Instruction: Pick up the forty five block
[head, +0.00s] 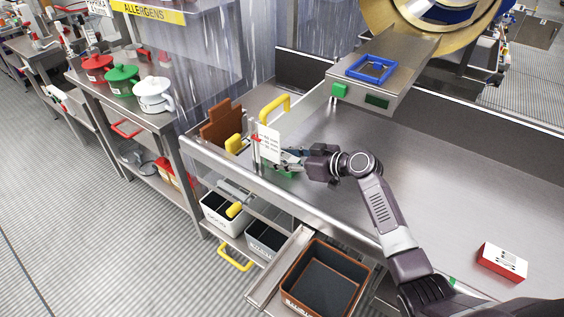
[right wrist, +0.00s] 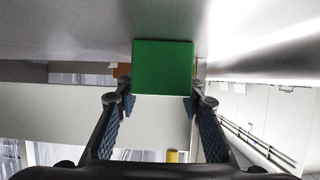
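A green block (right wrist: 163,67) shows as a plain square face in the right wrist view, with no number visible on it. In the head view the green block (head: 279,170) is mostly hidden by my right gripper and a white card. My right gripper (head: 288,160) reaches low over the steel counter beside the block. In the right wrist view its fingers (right wrist: 159,105) are spread, with the block just beyond and between the tips; I cannot tell whether they touch it. No block can be read as forty five. My left gripper is not in view.
A white printed card (head: 269,143) stands by the right gripper. A brown stepped block (head: 221,123) and yellow handles (head: 275,106) are behind it. A red-and-white box (head: 502,262) lies at right. A blue frame (head: 370,69) sits on the raised steel platform. The counter's middle is clear.

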